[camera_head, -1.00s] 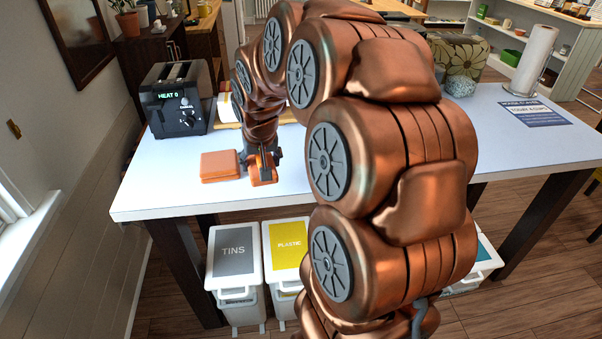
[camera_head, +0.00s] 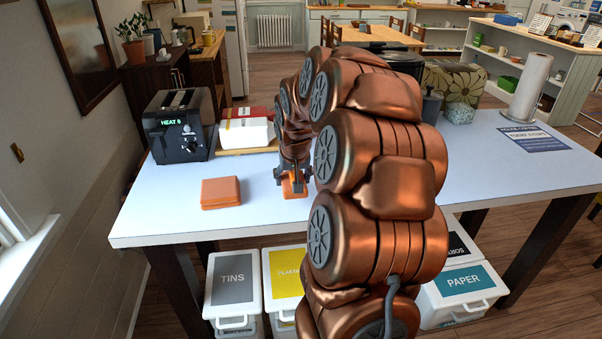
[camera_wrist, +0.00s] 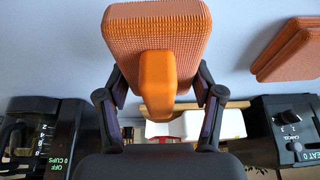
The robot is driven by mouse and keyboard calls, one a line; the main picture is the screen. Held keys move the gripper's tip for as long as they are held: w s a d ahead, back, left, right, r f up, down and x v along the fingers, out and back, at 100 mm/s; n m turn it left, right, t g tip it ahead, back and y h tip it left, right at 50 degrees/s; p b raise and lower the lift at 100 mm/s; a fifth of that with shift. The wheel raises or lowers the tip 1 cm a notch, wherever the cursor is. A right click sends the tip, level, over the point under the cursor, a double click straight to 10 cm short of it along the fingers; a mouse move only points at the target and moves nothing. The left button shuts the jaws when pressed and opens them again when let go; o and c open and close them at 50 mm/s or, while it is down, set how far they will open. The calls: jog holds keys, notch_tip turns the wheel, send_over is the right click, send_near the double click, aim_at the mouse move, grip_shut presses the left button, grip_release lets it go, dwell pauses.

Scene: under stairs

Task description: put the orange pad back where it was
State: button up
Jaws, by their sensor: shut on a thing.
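My gripper (camera_head: 293,178) is shut on the orange pad (camera_head: 294,188), over the front half of the white table (camera_head: 250,222). In the wrist view the pad (camera_wrist: 157,28) has a ribbed face and a smooth orange grip (camera_wrist: 157,85), which sits between my two fingers. I cannot tell if the pad touches the table. A small stack of flat orange pads (camera_head: 221,192) lies on the table to the left of my gripper, apart from it. The stack also shows at the upper right of the wrist view (camera_wrist: 290,50).
A black toaster (camera_head: 180,127) stands behind the stack. A white item (camera_head: 245,132) lies on a wooden board behind my gripper. A patterned box (camera_head: 452,88), a paper towel roll (camera_head: 530,85) and a printed sheet (camera_head: 535,138) are at the right. The table's front left is clear.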

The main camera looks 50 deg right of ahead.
aim_at(303, 173)
jog(key=w+d, duration=0.1)
jog(key=d, duration=0.1)
jog(key=w+d+p, duration=0.1)
jog(key=d, duration=0.1)
jog(key=w+d, duration=0.1)
jog(key=d, duration=0.1)
jog(key=shift+f+p, duration=1.05)
jog(key=shift+f, duration=1.05)
jog(key=shift+f, duration=0.15)
jog(key=o, duration=1.5)
jog(key=shift+c, duration=0.2)
jog(key=shift+s+a+r, duration=0.15)
jog(key=shift+r, duration=0.5)
jog(key=b+v, duration=0.2)
jog(key=v, duration=0.9)
jog(key=shift+b, duration=0.4)
